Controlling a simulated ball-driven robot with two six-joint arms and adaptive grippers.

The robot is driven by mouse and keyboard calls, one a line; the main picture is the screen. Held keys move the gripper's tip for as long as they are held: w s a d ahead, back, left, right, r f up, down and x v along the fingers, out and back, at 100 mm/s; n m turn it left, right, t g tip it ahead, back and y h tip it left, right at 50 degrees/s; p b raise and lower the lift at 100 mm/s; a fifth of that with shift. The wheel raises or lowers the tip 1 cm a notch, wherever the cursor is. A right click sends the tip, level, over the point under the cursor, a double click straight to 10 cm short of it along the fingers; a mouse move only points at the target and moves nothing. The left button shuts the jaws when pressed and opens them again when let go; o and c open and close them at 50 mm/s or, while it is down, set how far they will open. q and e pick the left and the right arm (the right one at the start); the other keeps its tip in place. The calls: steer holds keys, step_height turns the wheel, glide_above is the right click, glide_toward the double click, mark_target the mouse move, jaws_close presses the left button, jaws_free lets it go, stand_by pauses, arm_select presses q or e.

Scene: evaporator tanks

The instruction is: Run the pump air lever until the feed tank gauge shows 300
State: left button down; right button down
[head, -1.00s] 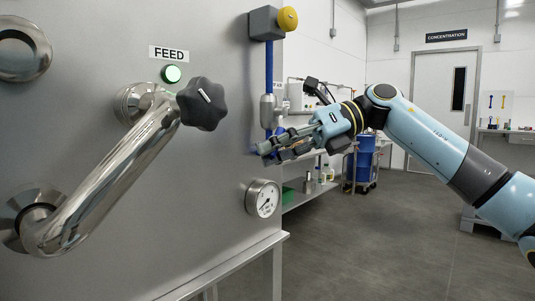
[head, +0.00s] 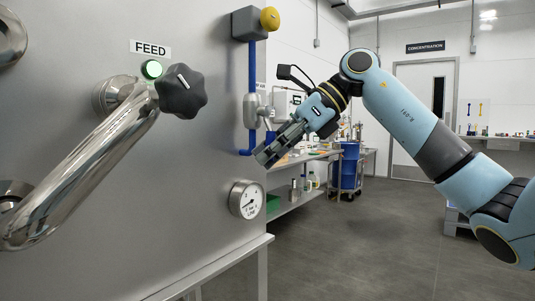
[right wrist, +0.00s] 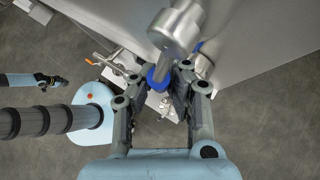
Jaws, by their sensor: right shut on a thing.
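The grey feed tank wall (head: 150,215) carries a FEED label and a lit green lamp (head: 152,69). The round white gauge (head: 246,199) sits low near the wall's right edge; its needle points lower left, too small to read. My right gripper (head: 267,154) is at the lower end of the blue air pipe (head: 250,90). In the right wrist view, its fingers (right wrist: 160,82) are shut around the blue part of the pump air lever (right wrist: 155,77), below a metal cylinder; the head view hides this grip. My left gripper (right wrist: 50,80) shows small in the wrist view, its jaws unclear.
A black star knob (head: 181,91) and a thick polished pipe (head: 85,160) stand out from the wall at left. A grey box with a yellow button (head: 269,18) tops the blue pipe. A shelf bench and blue drum (head: 349,172) stand behind.

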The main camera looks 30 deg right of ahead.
stand_by(0.3)
steer(key=c, duration=1.3)
jaws_free()
steer(key=shift+o, duration=0.2)
steer(key=v, duration=1.2)
